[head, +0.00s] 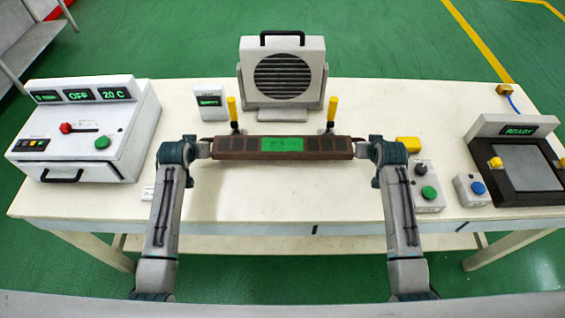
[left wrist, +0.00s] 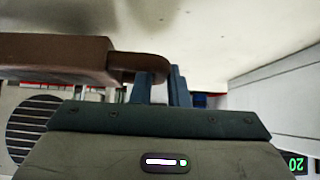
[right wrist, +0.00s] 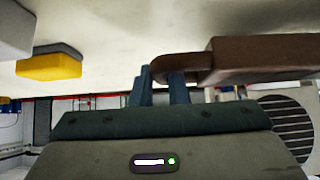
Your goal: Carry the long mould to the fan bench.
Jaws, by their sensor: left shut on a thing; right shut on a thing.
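The long mould (head: 230,146) is a brown bar with dark square cells and a green panel at its middle. It lies level across the centre of the bench in the head view. My left gripper (head: 203,149) is shut on the handle at its left end, and the left wrist view shows the brown handle (left wrist: 140,65) between the fingers. My right gripper (head: 361,149) is shut on the handle at its right end, also seen in the right wrist view (right wrist: 180,68). The fan (head: 283,75) stands behind the mould. Whether the mould touches the bench is unclear.
Two yellow-topped clamps (head: 233,112) stand between mould and fan, beside a small display (head: 209,101). A white control box (head: 85,130) is at left. A button box (head: 428,192), a blue-button box (head: 473,190) and a dark READY station (head: 522,170) are at right. The front bench strip (head: 285,205) is clear.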

